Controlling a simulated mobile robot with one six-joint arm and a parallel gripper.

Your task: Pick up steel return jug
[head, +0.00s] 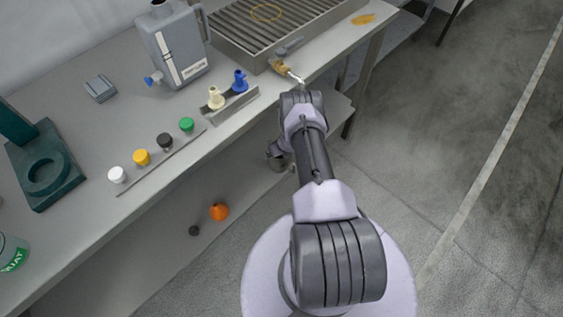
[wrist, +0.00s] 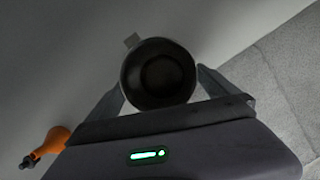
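The steel return jug (wrist: 158,73) shows in the wrist view from above as a dark round vessel with a small tab at its upper left. My gripper (wrist: 160,82) has its fingers spread, one on each side of the jug. The fingertips are partly hidden beside the jug, and I see no clear contact. In the head view the jug (head: 280,164) is a small grey shape at the lower shelf's edge under the bench, mostly hidden by my arm and gripper (head: 273,154).
An orange bulb-shaped item (head: 219,211) with a dark end lies on the lower shelf (head: 175,262), left of my gripper. The bench top (head: 70,130) overhangs the shelf and holds a grey jerrycan (head: 172,45) and several coloured knobs. Open floor (head: 440,150) lies to the right.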

